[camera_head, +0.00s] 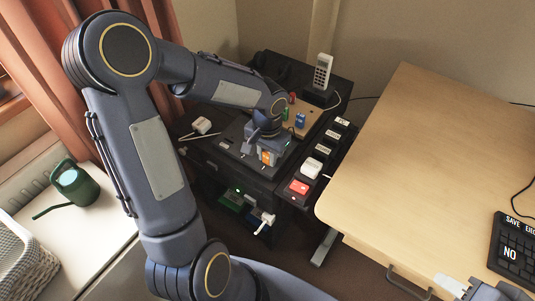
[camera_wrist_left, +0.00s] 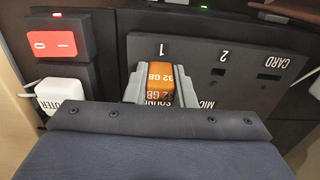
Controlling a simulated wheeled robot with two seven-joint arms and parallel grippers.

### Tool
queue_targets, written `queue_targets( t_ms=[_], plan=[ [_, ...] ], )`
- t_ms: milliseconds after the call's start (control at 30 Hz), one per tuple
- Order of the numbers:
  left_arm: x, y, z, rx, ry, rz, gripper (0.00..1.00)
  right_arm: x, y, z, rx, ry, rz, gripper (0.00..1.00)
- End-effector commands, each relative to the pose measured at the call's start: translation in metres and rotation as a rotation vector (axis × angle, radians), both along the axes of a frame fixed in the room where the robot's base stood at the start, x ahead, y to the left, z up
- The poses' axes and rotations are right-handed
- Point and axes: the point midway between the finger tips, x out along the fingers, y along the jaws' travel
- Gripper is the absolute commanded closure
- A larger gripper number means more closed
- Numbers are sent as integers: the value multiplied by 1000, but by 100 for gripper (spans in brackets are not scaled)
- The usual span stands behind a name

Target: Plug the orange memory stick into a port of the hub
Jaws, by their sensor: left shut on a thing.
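The orange memory stick (camera_wrist_left: 160,78), marked 32 GB, is between the fingers of my left gripper (camera_wrist_left: 160,92), which is shut on it. In the head view the stick (camera_head: 266,157) shows as a small orange patch below my left gripper (camera_head: 268,150). The hub (camera_wrist_left: 240,60) is a dark panel labelled 1, 2, CARD, MIC and SOUND. The stick is over the place below label 1 and hides that port; I cannot tell whether it is inserted. The slot under 2 (camera_wrist_left: 218,72) is empty. Part of my right gripper (camera_head: 478,289) shows at the bottom right; its jaws are unclear.
A power strip (camera_head: 325,147) with a red switch (camera_wrist_left: 54,38) and a white plug (camera_wrist_left: 60,95) lies beside the hub. A phone (camera_head: 322,72) and a board (camera_head: 300,118) with small coloured sticks stand behind. The wooden desk (camera_head: 430,150) is mostly clear.

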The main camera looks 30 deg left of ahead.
Motion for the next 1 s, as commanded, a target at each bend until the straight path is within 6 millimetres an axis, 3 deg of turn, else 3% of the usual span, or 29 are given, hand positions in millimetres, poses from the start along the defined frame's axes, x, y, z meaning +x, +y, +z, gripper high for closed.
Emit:
queue_targets(
  t_ms=[267,300,467,767,1000],
  plan=[
    [0,0,-1,0,0,0,97,0,0,-1,0,0,0,64],
    [0,0,-1,0,0,0,72,0,0,-1,0,0,0,64],
    [0,0,-1,0,0,0,52,0,0,-1,0,0,0,64],
    [0,0,2,0,-1,0,52,0,0,0,0,0,0,64],
    [1,0,39,1,-5,0,52,0,0,10,0,0,0,64]
  ],
)
